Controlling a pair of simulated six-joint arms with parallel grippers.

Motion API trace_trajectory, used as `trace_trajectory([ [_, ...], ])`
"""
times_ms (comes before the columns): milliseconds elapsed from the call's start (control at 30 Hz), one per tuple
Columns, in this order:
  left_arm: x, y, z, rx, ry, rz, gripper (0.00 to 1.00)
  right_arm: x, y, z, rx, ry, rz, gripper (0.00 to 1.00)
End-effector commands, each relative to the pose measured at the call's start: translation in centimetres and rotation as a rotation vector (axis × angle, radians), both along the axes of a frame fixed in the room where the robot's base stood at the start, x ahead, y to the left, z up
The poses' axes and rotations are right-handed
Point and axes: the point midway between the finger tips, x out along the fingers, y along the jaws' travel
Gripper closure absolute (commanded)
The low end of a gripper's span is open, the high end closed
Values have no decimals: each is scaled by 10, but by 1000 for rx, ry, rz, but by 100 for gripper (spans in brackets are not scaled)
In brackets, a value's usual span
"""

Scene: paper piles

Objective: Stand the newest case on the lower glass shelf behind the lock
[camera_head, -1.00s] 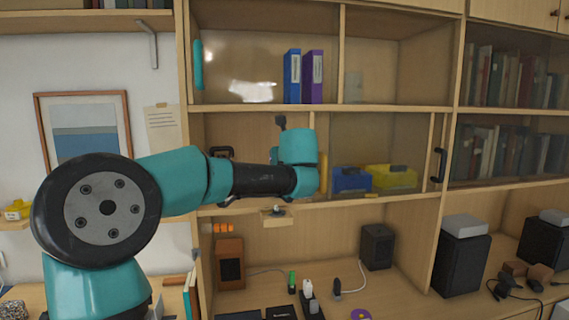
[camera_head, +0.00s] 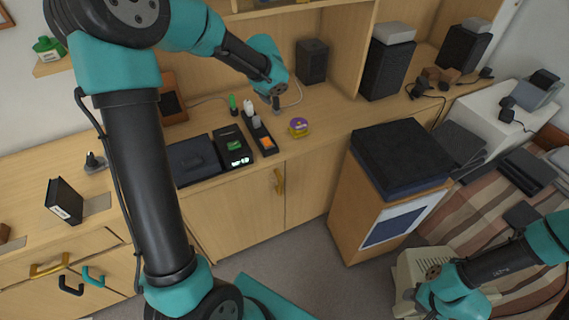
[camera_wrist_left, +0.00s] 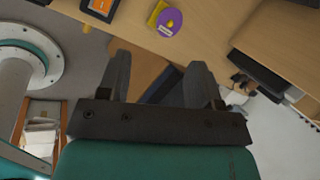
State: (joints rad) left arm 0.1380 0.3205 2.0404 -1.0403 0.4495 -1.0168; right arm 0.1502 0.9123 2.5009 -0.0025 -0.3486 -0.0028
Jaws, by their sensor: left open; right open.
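The glass shelves and the lock are out of the head view; I cannot tell which thing is the newest case. A dark case-like box with a white label (camera_head: 65,201) stands on the left desk. My left gripper is over the desk edge, small at the end of its arm in the head view (camera_head: 277,103). In the left wrist view its two dark fingers (camera_wrist_left: 160,66) are apart, with nothing between them. My right gripper (camera_head: 424,292) is low at the lower right, open, by a beige box; its fingertips are hard to make out.
A purple disc on a yellow base (camera_head: 299,127) lies near the desk edge, beside a power strip (camera_head: 262,135) and a small black device (camera_head: 233,149). A wooden cabinet (camera_head: 350,210) bears dark flat stacks (camera_head: 400,155). Speakers (camera_head: 388,68) stand behind. Floor shows in front.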

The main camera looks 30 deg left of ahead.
Motion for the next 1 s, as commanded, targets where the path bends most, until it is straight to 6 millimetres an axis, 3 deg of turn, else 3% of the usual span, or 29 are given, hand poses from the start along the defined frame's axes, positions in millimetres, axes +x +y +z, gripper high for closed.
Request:
trace_trajectory([
  [33, -6, -20, -39, -99, 39, 55, 41, 0, 0, 0, 0, 0, 0, 57],
  [200, -44, -84, -148, -437, 165, 364, 41, 0, 0, 0, 0, 0, 0, 57],
  [367, -98, -135, -231, -671, 295, 743, 41, 0, 0, 0, 0, 0, 0, 57],
  [500, -155, -168, -287, -787, 392, 1123, 41, 0, 0, 0, 0, 0, 0, 57],
  [600, -195, -182, -316, -819, 432, 1392, 41, 0, 0, 0, 0, 0, 0, 57],
  [733, -234, -191, -338, -815, 440, 1647, 41, 0, 0, 0, 0, 0, 0, 57],
  [833, -248, -192, -344, -809, 433, 1744, 41, 0, 0, 0, 0, 0, 0, 57],
  [1000, -251, -192, -345, -809, 429, 1768, 41, 0, 0, 0, 0, 0, 0, 57],
])
